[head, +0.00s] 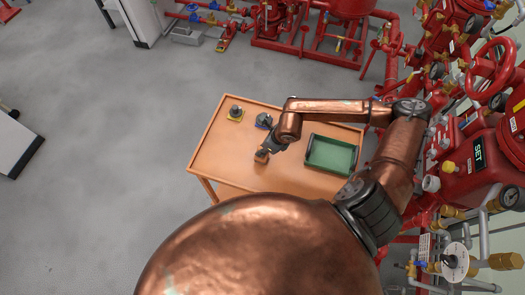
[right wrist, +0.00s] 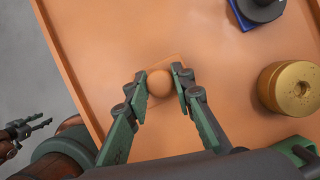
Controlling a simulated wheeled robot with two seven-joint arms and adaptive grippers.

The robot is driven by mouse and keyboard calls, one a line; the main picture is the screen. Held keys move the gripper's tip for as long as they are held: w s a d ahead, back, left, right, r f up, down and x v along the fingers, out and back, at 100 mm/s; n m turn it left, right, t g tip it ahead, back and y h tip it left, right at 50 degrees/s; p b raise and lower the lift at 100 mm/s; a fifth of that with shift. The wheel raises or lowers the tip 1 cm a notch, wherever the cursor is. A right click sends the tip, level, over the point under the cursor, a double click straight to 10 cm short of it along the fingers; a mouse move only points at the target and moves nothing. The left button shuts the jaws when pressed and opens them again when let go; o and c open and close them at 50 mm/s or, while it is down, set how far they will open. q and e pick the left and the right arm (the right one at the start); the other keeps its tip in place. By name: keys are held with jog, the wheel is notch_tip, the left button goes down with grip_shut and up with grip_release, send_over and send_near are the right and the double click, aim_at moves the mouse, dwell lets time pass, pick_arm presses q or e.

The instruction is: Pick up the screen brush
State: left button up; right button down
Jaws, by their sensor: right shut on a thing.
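The screen brush (head: 262,156) shows in the head view as a small tan-brown block near the table's near edge. In the right wrist view its round wooden knob (right wrist: 160,84) sits between my right gripper's fingertips, above a flat block much like the table in colour. My right gripper (right wrist: 163,80) is shut on this knob; I cannot tell if the block touches the table. In the head view my right gripper (head: 270,149) is small beside the brush. My left gripper (right wrist: 36,128) is at the left edge of the right wrist view, fingers apart and empty, off the table.
The orange table (head: 222,155) also bears a green tray (head: 330,154), a dark part on a yellow base (head: 235,113) and a dark part on a blue base (head: 264,121). A brass cylinder (right wrist: 290,89) stands right of my right gripper. Red pipework (head: 470,160) crowds the right side.

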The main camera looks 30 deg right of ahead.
jog(key=s+a+r, duration=0.9)
jog(key=s+r, duration=0.2)
jog(key=shift+r, duration=0.3)
jog(key=c, duration=2.2)
grip_release()
jog(key=c, duration=0.4)
jog(key=shift+w+d+f, duration=0.1)
jog(key=shift+c, duration=0.4)
